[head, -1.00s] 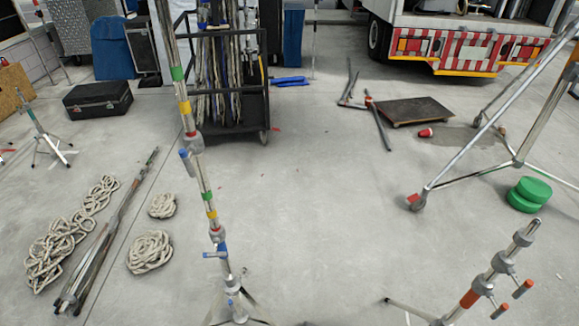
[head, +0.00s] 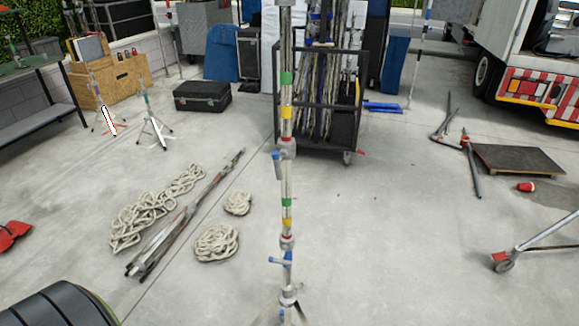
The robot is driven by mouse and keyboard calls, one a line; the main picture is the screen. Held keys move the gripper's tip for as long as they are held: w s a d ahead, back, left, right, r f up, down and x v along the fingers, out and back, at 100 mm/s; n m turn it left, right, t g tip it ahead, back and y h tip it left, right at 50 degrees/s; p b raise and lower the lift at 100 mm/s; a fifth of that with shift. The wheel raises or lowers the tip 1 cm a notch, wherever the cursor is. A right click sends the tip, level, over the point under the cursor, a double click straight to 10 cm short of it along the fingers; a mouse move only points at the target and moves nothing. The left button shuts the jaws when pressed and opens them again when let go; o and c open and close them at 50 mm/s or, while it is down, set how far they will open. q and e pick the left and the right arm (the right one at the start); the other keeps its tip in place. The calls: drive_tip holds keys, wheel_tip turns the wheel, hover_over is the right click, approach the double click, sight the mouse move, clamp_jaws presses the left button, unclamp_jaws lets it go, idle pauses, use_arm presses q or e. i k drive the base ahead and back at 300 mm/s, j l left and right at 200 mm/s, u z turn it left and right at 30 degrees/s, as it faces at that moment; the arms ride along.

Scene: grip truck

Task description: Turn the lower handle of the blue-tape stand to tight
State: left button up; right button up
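The blue-tape stand (head: 287,190) stands upright just right of the middle of the head view, with green and yellow bands on its pole. Its lower handle (head: 280,261) is a small blue-tipped lever on the lower collar, pointing left. An upper blue handle (head: 277,165) hangs downward at the higher collar. Whether the lower handle is tight cannot be told from its look. The stand's legs spread at the bottom edge and are partly cut off. Neither of my grippers shows in the view.
Rope coils (head: 217,242) and a bundle of poles (head: 185,220) lie left of the stand. A black cart (head: 359,100) stands behind it. A dark ribbed object (head: 60,306) is at the lower left.

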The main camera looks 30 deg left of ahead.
sight(271, 259)
drive_tip(key=j+u, duration=0.15)
drive_tip(key=u, duration=0.3)
drive_tip(key=j+u, duration=0.15)
drive_tip(key=u, duration=0.35)
